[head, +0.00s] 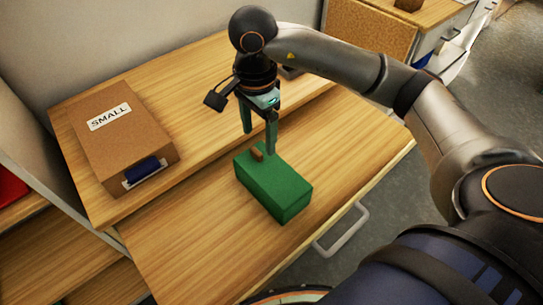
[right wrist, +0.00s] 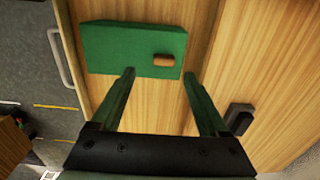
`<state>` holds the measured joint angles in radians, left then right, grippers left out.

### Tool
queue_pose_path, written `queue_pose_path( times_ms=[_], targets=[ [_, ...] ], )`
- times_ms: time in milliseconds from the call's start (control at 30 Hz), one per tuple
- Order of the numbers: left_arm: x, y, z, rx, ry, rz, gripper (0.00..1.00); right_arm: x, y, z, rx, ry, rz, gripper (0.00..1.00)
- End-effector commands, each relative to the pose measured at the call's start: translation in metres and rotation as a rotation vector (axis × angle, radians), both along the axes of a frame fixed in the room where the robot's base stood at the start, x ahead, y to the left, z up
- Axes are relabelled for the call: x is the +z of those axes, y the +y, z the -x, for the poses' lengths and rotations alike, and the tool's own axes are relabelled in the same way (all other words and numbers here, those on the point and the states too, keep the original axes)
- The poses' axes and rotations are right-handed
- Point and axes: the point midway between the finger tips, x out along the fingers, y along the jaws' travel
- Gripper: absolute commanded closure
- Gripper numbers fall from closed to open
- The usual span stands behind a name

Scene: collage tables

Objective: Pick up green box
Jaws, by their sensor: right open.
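The green box (head: 275,192) lies on the lower wooden surface, with a small brown block-like piece (head: 257,153) on its top near the far end. My right gripper (head: 259,141) is open and empty and points down at that end of the box. In the right wrist view, the green box (right wrist: 120,45) lies beyond the fingertips of my right gripper (right wrist: 158,72). The brown piece (right wrist: 163,60) shows between the lines of the two fingers. Contact with the box cannot be told. My left gripper is not in view.
A cardboard box labelled SMALL (head: 105,145), with a dark blue item (head: 143,168) at its front, stands on the raised wooden surface to the left. A dark object (right wrist: 239,117) lies near the right finger in the right wrist view. A metal handle (head: 342,230) sticks out at the front edge.

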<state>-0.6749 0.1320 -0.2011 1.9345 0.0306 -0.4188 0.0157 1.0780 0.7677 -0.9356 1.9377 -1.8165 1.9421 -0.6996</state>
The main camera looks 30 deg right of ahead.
Motion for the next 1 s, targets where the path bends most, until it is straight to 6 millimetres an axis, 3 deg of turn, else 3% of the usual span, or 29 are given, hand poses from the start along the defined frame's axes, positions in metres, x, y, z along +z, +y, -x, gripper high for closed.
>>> queue_pose_path(
  times_ms=[300,600,1000],
  targets=[
    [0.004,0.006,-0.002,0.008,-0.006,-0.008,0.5,-0.044,0.005,-0.004,-0.001,0.004,0.001,0.22],
    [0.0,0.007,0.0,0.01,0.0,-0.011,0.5,-0.049,0.005,-0.004,-0.001,0.001,0.0,0.22],
    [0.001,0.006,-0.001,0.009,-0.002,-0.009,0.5,-0.049,0.005,-0.004,-0.001,0.001,0.0,0.66]
  ],
)
